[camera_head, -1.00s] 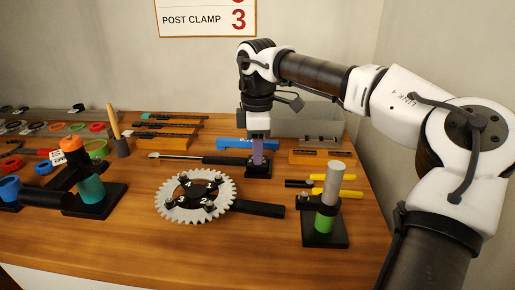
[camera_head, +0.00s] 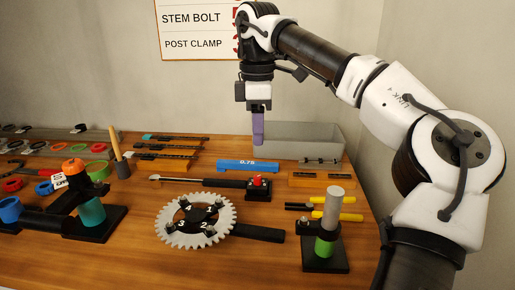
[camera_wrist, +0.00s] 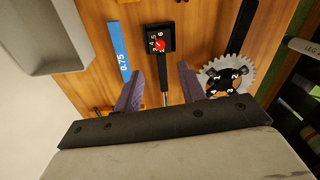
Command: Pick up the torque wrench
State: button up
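The torque wrench (camera_head: 205,182) lies flat on the wooden table, with its metal end to the left and its black handle to the right. The handle's right end is at a black block with a red knob (camera_head: 258,186). In the wrist view the wrench (camera_wrist: 164,78) shows between my fingers, below them, running down from the numbered block (camera_wrist: 160,42); its lower part is hidden by my gripper. My gripper (camera_head: 258,125) is well above the table, over the back of the block area, pointing down. Its purple fingers (camera_wrist: 160,88) are apart with nothing between them.
A blue bar marked 0.75 (camera_head: 248,166) lies just behind the wrench. A toothed chainring (camera_head: 167,225) with a black handle lies in front. A grey bin (camera_head: 296,140) stands at back right. A post stand (camera_head: 325,260) and yellow-handled pliers (camera_head: 345,217) are right.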

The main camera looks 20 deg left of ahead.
aim_at(156, 179)
jog(key=k+j, duration=0.1)
jog(key=k, duration=0.4)
jog(key=k+j, duration=0.1)
jog(key=k, duration=0.4)
